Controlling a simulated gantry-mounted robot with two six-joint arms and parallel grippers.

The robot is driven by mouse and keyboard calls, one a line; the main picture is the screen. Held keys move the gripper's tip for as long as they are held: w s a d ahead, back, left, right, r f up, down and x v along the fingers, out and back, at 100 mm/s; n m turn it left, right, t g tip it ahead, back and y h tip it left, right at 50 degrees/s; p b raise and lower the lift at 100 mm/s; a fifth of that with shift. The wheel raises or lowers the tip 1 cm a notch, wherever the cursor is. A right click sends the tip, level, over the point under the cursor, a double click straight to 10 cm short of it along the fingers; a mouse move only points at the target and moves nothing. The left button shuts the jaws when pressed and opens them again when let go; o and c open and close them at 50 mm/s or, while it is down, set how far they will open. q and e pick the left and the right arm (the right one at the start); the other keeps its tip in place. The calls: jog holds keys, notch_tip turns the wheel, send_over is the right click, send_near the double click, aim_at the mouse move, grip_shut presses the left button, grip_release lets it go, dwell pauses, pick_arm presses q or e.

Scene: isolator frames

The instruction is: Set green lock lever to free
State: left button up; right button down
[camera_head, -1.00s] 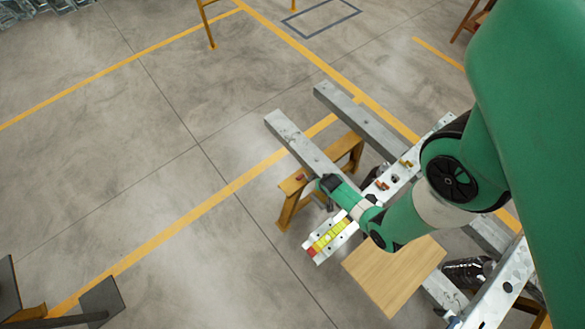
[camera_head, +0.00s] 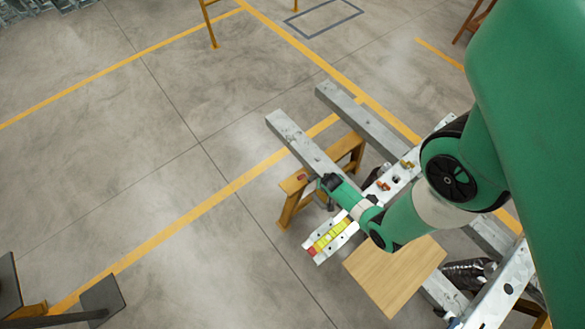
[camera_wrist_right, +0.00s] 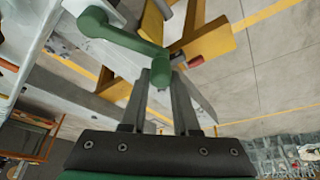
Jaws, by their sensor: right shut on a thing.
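The green lock lever (camera_wrist_right: 125,38) shows at the upper left of the right wrist view, a crank-like arm with a round hub on a metal frame bar. Its handle end (camera_wrist_right: 160,70) lies between the fingertips of my right gripper (camera_wrist_right: 168,78), which is shut on it. In the head view my right gripper (camera_head: 331,182) is a small dark shape at the end of my green arm, over the metal frame. The lever is not clear there, as my arm and gripper cover that spot. My left gripper is in neither view.
Metal beams (camera_head: 305,145) rest on a yellow trestle (camera_head: 290,205). A rail with a yellow label strip (camera_head: 332,236) and a wooden board (camera_head: 395,272) lie near my right forearm. A small red part (camera_wrist_right: 196,62) sits just right of the fingertips.

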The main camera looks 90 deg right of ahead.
jog(key=shift+s, duration=0.1)
jog(key=c, duration=1.1)
grip_release()
jog(key=shift+r, duration=0.1)
jog(key=o, duration=0.4)
jog(key=shift+s+d, duration=0.1)
jog(key=shift+s, duration=0.15)
jog(key=shift+o, duration=0.2)
jog(key=shift+w, duration=0.1)
jog(key=shift+r, duration=0.25)
jog(key=p+v, duration=0.7)
jog(key=v, duration=0.4)
